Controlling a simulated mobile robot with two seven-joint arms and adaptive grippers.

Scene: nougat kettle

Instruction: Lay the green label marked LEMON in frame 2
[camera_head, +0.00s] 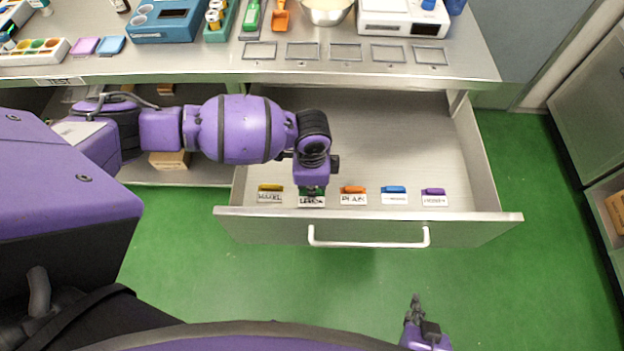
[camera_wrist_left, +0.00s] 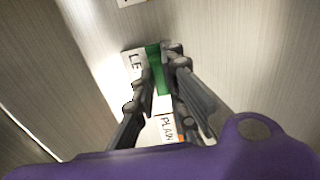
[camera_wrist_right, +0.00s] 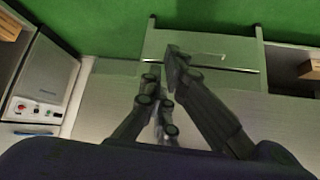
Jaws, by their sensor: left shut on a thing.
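The green label (camera_head: 312,202) with a white card lies in the row of labels in the open drawer, second from left; its lettering is partly covered. In the left wrist view, its green grip (camera_wrist_left: 155,68) is between my left fingers. My left gripper (camera_head: 313,188) reaches down from above and is shut on it. I cannot tell whether the label is lifted off the drawer floor. Empty metal frames stand in a row on the counter; the second from left (camera_head: 302,43) is bare. My right gripper (camera_head: 413,302) is over the green floor, away from the labels; its finger gap is unclear.
Beside the green label are a yellow label (camera_head: 270,188), an orange label (camera_head: 353,189), a blue label (camera_head: 394,189) and a purple label (camera_head: 433,191). The drawer front (camera_head: 470,228) stands just before them. The counter edge (camera_head: 380,75) overhangs the drawer's back. A bowl (camera_head: 327,10) stands behind the frames.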

